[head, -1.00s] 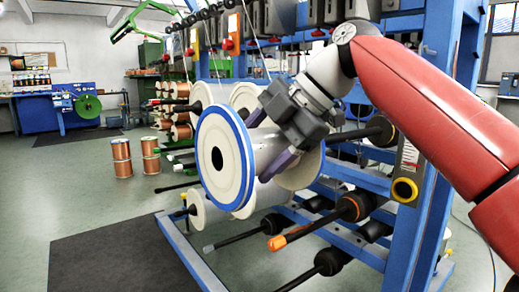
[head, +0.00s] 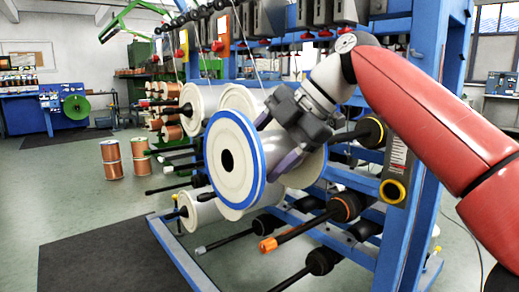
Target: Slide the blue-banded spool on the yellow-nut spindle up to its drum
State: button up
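The blue-banded spool (head: 208,160) is large and white, with a blue rim on its near flange. It is roughly level at the creel's front, its dark centre hole facing left. My gripper (head: 276,140) reaches from the upper right, its purple fingers on either side of the spool's barrel; it appears shut on it. A black drum (head: 372,131) stands right of the spool, with a visible gap and a dark shaft between. The spool hides the rest of that shaft, and I cannot make out a yellow nut on it.
Another white spool (head: 203,94) sits close behind. Below are an orange-tipped spindle (head: 290,232) and a grey-tipped one (head: 225,241). A blue upright (head: 418,150) with a yellow-ringed gauge stands right. Open floor lies left.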

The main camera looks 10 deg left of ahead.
jog(key=shift+w+d+p, duration=0.3)
jog(key=shift+w+d, duration=0.5)
jog(key=shift+w, duration=0.15)
jog(key=shift+w+d, duration=0.2)
jog(key=shift+w, duration=0.05)
dwell(0.4)
jog(key=shift+w+d+p, duration=1.4)
jog(key=shift+w+d, duration=0.4)
jog(key=shift+w, duration=0.3)
jog(key=shift+f, duration=0.1)
jog(key=shift+w, duration=0.1)
jog(key=shift+w+d+f, duration=0.15)
jog(key=shift+w+d, duration=1.85)
jog(key=shift+w, duration=0.25)
jog(key=o, duration=1.4)
